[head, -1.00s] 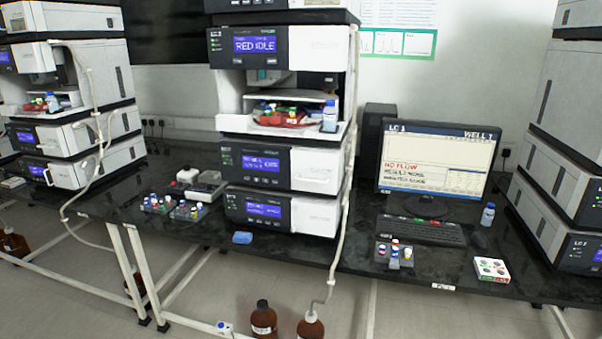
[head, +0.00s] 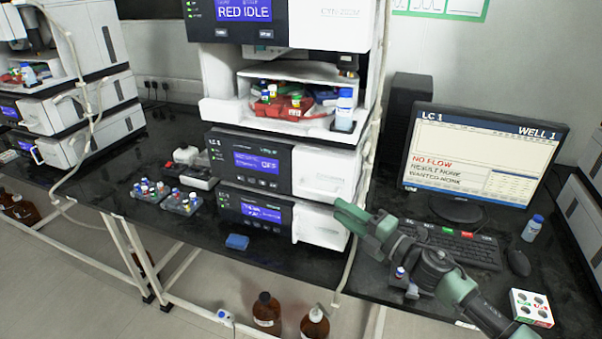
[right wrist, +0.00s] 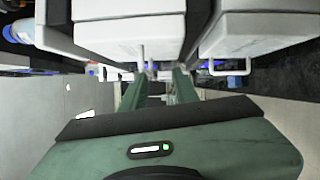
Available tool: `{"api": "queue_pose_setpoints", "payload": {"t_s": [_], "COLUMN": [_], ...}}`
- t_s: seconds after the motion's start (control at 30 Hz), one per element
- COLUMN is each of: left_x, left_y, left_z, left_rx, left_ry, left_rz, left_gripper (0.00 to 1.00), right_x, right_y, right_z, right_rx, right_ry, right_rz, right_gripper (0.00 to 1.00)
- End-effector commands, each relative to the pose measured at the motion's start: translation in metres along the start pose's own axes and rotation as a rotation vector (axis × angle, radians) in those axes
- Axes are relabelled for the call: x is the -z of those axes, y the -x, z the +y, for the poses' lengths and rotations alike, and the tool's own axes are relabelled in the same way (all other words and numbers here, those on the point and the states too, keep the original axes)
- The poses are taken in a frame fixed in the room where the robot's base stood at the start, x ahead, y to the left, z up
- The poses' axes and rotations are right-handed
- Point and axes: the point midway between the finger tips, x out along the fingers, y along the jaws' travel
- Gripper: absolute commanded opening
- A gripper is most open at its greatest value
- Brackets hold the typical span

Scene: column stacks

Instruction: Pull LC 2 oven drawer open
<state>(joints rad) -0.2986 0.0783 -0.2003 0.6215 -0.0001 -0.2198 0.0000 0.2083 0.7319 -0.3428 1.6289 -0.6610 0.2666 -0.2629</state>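The centre stack has two lower units, each with a dark display panel and a white front. The upper one (head: 325,172) sits above the bottom one (head: 318,226); both fronts look closed. Small print is blurred, so I cannot tell which is the oven or read LC 2 there. My right gripper (head: 348,212) is in front of the right part of these fronts, empty. In the right wrist view its green fingers (right wrist: 157,82) are apart, with thin white handle bars (right wrist: 147,62) seen beyond and between the tips; contact is unclear. Another white handle (right wrist: 232,68) shows to the right. My left gripper is out of view.
Above is an open bay with a red tray (head: 282,106) and vials. A monitor (head: 480,165) reading LC 1, a keyboard (head: 450,240) and a small white box (head: 531,308) are at the right. Tubing (head: 372,150) hangs beside the stack. Brown bottles (head: 314,322) stand below.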

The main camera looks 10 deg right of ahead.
Motion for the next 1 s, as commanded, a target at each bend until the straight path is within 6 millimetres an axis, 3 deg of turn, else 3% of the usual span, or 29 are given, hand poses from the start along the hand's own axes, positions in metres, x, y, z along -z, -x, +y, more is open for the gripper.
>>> {"api": "queue_pose_setpoints", "payload": {"t_s": [0.03,0.13,0.6,0.97,1.0], "left_x": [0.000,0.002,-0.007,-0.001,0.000], "left_y": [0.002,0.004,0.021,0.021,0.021], "left_z": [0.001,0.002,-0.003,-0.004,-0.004], "left_rx": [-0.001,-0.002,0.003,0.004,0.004], "left_ry": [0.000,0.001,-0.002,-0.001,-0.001], "left_rz": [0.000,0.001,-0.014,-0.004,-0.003], "left_gripper": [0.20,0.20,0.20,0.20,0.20], "right_x": [0.004,0.007,0.008,0.009,0.009], "right_y": [-0.002,-0.007,-0.073,-0.080,-0.080], "right_z": [0.012,0.021,0.021,0.020,0.019], "right_rx": [-0.011,-0.022,-0.021,-0.019,-0.019], "right_ry": [0.030,0.054,0.050,0.050,0.050], "right_rz": [0.019,0.034,0.031,0.031,0.031], "right_gripper": [0.30,0.30,0.30,0.30,0.24]}}
